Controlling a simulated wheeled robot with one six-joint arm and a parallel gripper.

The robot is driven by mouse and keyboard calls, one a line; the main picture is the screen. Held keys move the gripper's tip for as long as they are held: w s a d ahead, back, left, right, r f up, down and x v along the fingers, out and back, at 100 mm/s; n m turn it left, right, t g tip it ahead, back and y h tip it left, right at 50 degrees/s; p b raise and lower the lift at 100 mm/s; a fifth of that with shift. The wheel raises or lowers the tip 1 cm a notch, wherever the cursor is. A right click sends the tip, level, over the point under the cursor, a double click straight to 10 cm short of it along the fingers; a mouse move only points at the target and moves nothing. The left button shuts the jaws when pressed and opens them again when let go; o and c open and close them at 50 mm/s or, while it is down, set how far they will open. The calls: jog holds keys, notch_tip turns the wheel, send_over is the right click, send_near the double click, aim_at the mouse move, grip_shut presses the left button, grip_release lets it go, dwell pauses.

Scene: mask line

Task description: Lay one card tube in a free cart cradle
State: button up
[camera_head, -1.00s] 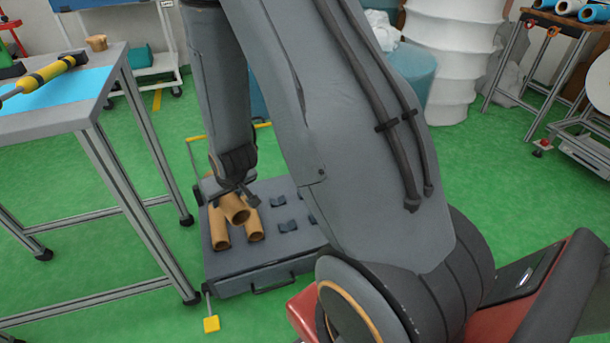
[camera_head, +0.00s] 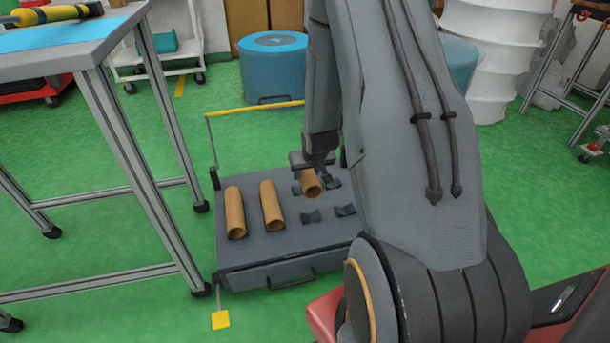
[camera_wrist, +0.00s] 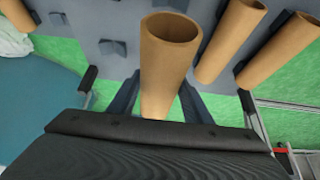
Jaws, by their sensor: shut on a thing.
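My gripper (camera_head: 318,172) is shut on a brown card tube (camera_head: 311,184) above the grey cart (camera_head: 265,250). The held tube (camera_wrist: 160,75) shows upright in the wrist view between the two fingers. In the head view it hangs over the back part of a cradle row, with a gap or contact below that I cannot tell. Two other card tubes, the left one (camera_head: 235,212) and the middle one (camera_head: 271,205), lie on the cart to the left. Dark empty cradle blocks, one in front (camera_head: 311,217) and one at right (camera_head: 345,210), show near the held tube.
A table (camera_head: 80,55) with metal legs stands left of the cart. The cart's yellow handle bar (camera_head: 258,107) rises at its back, before a blue drum (camera_head: 273,65).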

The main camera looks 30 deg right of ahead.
jog(key=shift+a+f+b, duration=0.1)
jog(key=shift+f+b, duration=3.1)
jog(key=shift+f, duration=0.3)
jog(key=shift+f+b, duration=0.55)
jog(key=shift+f, duration=1.3)
jog(key=shift+f, duration=0.45)
jog(key=o, duration=1.2)
jog(key=shift+c, duration=0.2)
